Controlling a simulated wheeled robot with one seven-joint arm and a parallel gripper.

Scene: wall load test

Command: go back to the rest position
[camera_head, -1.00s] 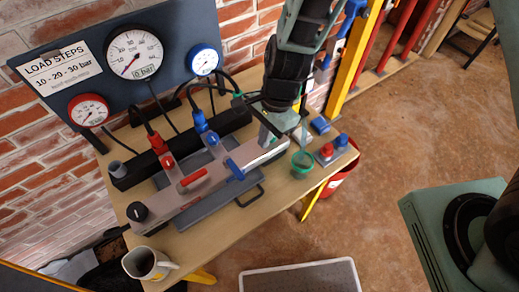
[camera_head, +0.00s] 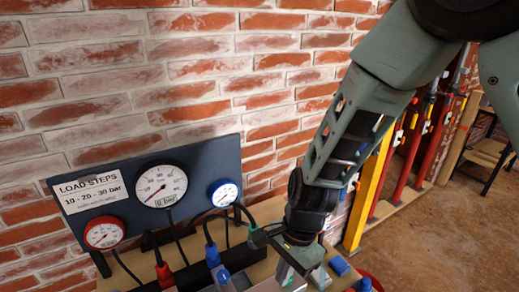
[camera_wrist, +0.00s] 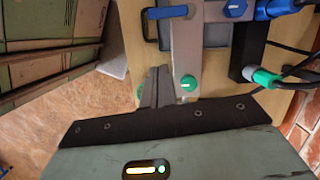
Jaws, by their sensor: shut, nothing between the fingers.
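My gripper (camera_head: 303,278) points down over the workbench, near the bottom edge of the head view. In the wrist view my gripper's fingers (camera_wrist: 158,86) are together with nothing between them. They are beside a grey metal block with a green knob (camera_wrist: 188,83); I cannot tell whether they touch it. A blue lever (camera_wrist: 165,13) and a blue knob (camera_wrist: 235,9) show farther along the block. A green connector (camera_wrist: 264,77) on a black cable is to the right.
A dark gauge board (camera_head: 205,165) with a white gauge (camera_head: 161,186), a red gauge (camera_head: 104,235) and a blue gauge (camera_head: 224,193) stands by the brick wall (camera_head: 220,90). Black hoses run below it. A yellow post (camera_head: 371,190) and red posts are at right, beside open floor (camera_head: 460,230).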

